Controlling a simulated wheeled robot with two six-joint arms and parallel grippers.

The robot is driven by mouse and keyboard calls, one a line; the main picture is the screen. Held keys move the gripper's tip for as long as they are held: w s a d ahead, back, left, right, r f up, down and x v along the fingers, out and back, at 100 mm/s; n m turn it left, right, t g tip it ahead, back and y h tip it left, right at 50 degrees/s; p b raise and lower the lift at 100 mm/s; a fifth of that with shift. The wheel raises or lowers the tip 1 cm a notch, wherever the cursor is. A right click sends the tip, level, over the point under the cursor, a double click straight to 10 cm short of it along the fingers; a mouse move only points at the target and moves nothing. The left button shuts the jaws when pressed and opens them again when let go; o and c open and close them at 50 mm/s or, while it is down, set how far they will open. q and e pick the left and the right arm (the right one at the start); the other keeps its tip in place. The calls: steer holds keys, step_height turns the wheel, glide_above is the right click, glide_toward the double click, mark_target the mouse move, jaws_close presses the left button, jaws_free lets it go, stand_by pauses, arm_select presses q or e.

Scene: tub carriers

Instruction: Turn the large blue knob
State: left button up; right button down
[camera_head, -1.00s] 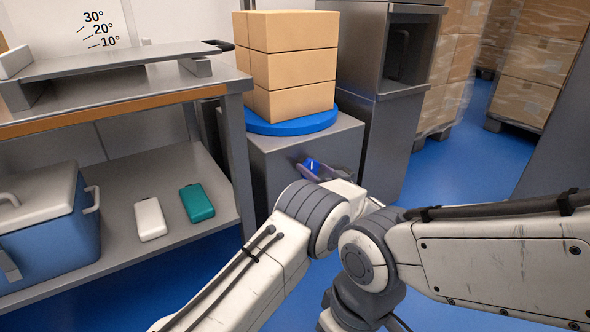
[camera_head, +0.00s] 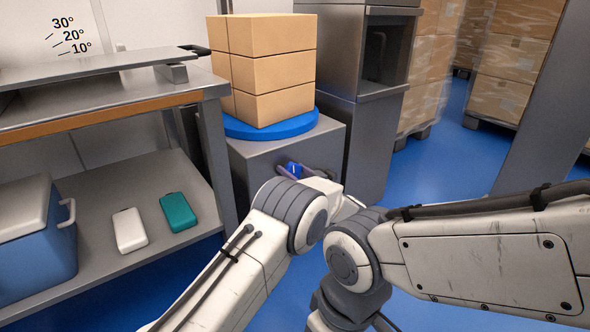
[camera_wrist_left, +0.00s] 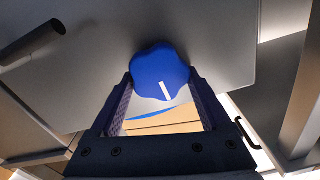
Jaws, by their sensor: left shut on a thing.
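The large blue knob (camera_head: 293,169) sits on the front of the grey cabinet (camera_head: 262,163), below the blue turntable. It also fills the upper middle of the left wrist view (camera_wrist_left: 158,68), with lobed edges and a white mark pointing down and slightly right in that picture. My left gripper (camera_head: 296,172) is at the knob, with its fingers on either side; it is shut on the knob, as the left wrist view also shows (camera_wrist_left: 160,85). My wrist and arm hide part of the cabinet front. My right gripper is out of view.
Stacked cartons (camera_head: 264,85) stand on the blue turntable (camera_head: 285,129) above the knob. A shelf unit (camera_head: 214,150) on the left holds a blue cooler (camera_head: 35,250), a white case (camera_head: 129,230) and a teal case (camera_head: 179,212). Blue floor is open at the right.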

arm_select(q)
steer(key=n+p, duration=0.2)
steer(key=n, duration=0.1)
steer(key=shift+a, duration=0.15)
steer(key=n+p, duration=0.2)
steer(key=n, duration=0.2)
steer(key=shift+s+a+n, duration=0.1)
steer(key=shift+s+n, duration=0.05)
steer(key=shift+n, duration=0.15)
steer(key=n, duration=0.4)
steer(key=shift+a+f+p, duration=0.1)
steer(key=shift+f+p, duration=0.1)
steer(key=shift+p, duration=0.2)
steer(key=n, duration=0.5)
steer(key=shift+s+f, duration=0.1)
steer(key=shift+f, duration=0.05)
steer(key=shift+n, duration=0.3)
steer(key=o, duration=1.2)
